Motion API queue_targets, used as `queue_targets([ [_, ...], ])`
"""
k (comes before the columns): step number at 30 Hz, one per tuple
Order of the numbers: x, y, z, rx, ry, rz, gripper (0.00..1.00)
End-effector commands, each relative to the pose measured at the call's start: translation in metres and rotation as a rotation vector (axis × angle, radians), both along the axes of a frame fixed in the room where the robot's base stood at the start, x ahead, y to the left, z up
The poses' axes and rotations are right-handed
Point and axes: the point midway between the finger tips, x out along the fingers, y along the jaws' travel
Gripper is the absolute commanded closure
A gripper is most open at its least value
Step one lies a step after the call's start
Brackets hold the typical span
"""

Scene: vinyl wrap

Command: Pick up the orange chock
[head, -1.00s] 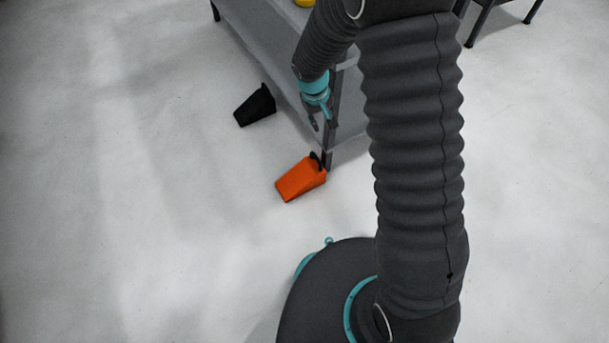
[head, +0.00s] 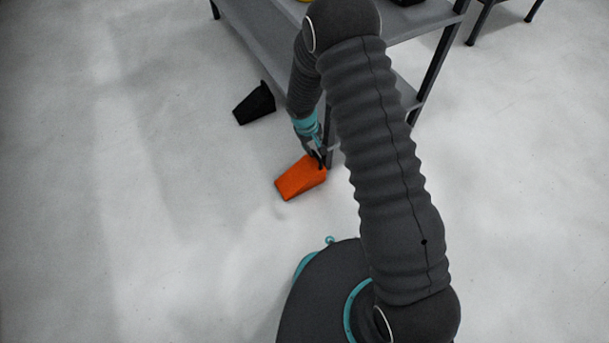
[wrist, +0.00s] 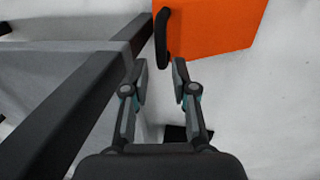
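The orange chock (head: 301,178) lies on the pale floor beside the near leg of the grey shelf table. In the wrist view the chock (wrist: 212,27) fills the upper right, with its black handle (wrist: 162,36) on its left side. My gripper (head: 318,160) is at the chock's handle end in the head view. In the wrist view my gripper (wrist: 160,75) is open, its two fingers apart with nothing between the tips. The handle stands just beyond the fingertips. Whether a finger touches it I cannot tell.
The table's dark leg (wrist: 75,110) runs close to the left of my gripper. A black chock (head: 255,105) lies on the floor further left. The lower shelf (head: 265,40) is behind my arm. The floor left of the orange chock is clear.

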Motion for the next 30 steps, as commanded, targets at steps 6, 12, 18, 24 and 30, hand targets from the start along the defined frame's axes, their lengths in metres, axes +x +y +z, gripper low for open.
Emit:
queue_targets([
  [6,0.0,-0.002,-0.01,0.001,0.001,-0.002,0.73],
  [12,-0.003,-0.008,-0.037,0.0,0.002,-0.001,0.73],
  [18,0.0,-0.011,-0.055,0.0,0.0,-0.001,0.73],
  [24,0.0,-0.011,-0.054,0.0,0.0,-0.001,0.76],
  [30,0.0,-0.01,-0.054,0.0,0.0,-0.001,1.0],
])
